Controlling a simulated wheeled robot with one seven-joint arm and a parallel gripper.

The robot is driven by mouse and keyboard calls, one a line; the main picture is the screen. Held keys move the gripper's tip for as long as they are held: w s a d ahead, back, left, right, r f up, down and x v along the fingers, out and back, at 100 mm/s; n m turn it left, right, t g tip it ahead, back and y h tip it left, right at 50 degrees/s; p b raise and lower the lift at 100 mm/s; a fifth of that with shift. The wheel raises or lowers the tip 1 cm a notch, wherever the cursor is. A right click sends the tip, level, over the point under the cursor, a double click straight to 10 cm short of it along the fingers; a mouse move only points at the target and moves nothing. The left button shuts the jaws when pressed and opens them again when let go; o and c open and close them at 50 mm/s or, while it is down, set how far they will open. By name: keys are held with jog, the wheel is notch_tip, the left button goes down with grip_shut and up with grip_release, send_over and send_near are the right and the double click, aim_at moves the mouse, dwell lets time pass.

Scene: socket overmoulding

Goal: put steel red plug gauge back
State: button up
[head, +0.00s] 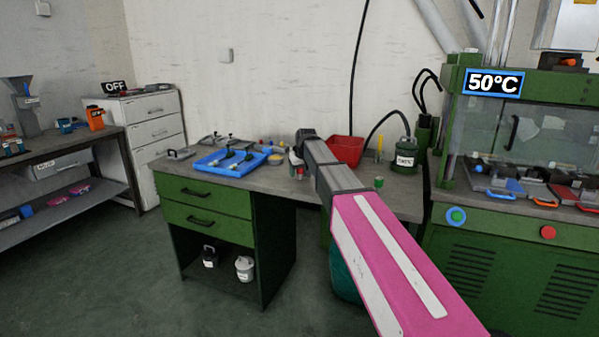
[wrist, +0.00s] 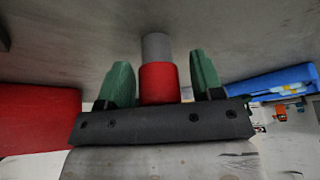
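The steel and red plug gauge (wrist: 158,82) shows in the wrist view as a red cylinder with a grey steel end. It is between the green fingers of my gripper (wrist: 162,84). The fingers are apart, with a narrow gap visible on the right side of the gauge; on the left the finger is very close to it, and I cannot tell whether it touches. In the head view my gripper is at the end of my arm over the workbench (head: 275,180), and the arm largely hides it.
A blue tray (head: 205,165) holding several items lies left of my gripper. A red bin (head: 345,148) and a green canister (head: 404,157) stand behind and right of it. A small green cylinder (head: 379,182) stands near the right front. The green press (head: 480,215) is at the right.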

jog(key=v, duration=1.2)
jog(key=shift+r, duration=0.1)
